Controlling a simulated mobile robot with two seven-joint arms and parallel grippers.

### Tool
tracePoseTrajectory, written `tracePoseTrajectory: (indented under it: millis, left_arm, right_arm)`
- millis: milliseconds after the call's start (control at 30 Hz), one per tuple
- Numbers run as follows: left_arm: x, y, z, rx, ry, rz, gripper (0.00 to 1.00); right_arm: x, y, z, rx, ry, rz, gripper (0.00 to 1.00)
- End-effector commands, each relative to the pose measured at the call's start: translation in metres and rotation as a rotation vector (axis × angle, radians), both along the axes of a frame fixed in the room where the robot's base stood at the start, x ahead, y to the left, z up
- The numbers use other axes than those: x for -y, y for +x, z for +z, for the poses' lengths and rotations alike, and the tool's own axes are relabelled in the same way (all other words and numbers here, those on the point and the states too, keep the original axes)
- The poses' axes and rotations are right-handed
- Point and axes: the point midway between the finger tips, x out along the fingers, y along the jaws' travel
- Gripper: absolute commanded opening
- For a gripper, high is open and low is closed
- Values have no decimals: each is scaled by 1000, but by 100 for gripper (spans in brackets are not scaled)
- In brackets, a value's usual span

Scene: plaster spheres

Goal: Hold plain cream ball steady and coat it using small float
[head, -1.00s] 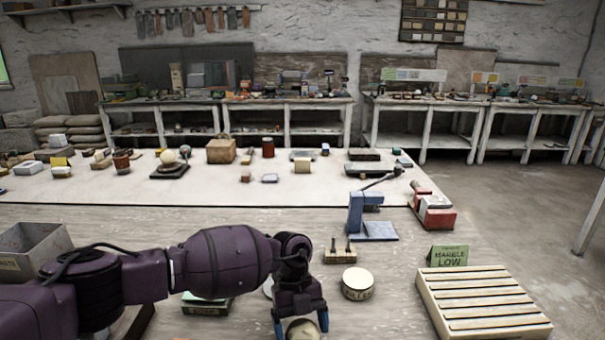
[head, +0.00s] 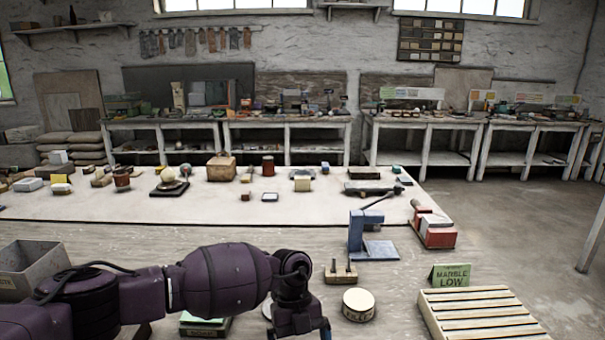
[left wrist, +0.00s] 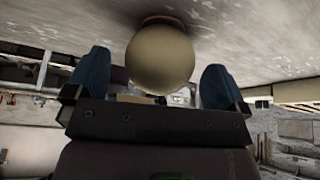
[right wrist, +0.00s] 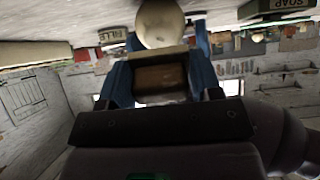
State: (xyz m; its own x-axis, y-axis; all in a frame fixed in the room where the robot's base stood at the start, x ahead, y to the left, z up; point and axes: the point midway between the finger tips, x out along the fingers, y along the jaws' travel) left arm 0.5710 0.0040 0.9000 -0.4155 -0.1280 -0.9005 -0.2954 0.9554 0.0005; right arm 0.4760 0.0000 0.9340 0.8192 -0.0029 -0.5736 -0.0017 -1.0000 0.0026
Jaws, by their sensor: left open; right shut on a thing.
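The plain cream ball (left wrist: 160,58) sits between the blue fingers of my left gripper (left wrist: 158,85) in the left wrist view, with gaps on both sides. That gripper is open; in the head view (head: 298,332) it is at the bottom edge, and the ball is out of that view. A dark reddish support shows at the ball's base. In the right wrist view my right gripper (right wrist: 161,72) is shut on the small float (right wrist: 160,80), a brown block with a pale edge. The ball (right wrist: 160,24) is just beyond the float; whether they touch is unclear.
A round filler tin (head: 358,304) and a small wooden holder (head: 341,273) stand right of my left gripper. A blue stand (head: 372,240), a green "marble low" sign (head: 451,275) and a slatted rack (head: 480,312) lie further right. A grey bin (head: 30,268) stands left.

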Motion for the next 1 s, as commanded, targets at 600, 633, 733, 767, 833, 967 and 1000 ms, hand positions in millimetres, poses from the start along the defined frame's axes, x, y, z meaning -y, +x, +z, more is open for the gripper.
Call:
tracePoseTrajectory:
  millis: [600, 633, 733, 767, 833, 967, 1000]
  left_arm:
    - [-3, 11, 23, 0, 0, 0, 100]
    - [-3, 11, 24, 0, 0, 0, 100]
    - [-4, 13, 28, 1, 0, 0, 100]
    - [-4, 14, 29, 1, 0, 0, 100]
    - [-4, 15, 31, 1, -1, 0, 100]
    - [-5, 17, 36, 1, -1, 0, 100]
    - [-5, 17, 37, 1, -1, 0, 100]
  right_arm:
    - [0, 0, 0, 0, 0, 0, 36]
    - [0, 0, 0, 0, 0, 0, 36]
    - [0, 0, 0, 0, 0, 0, 36]
    - [0, 0, 0, 0, 0, 0, 36]
    - [0, 0, 0, 0, 0, 0, 36]
    - [0, 0, 0, 0, 0, 0, 36]
    - [0, 0, 0, 0, 0, 0, 36]
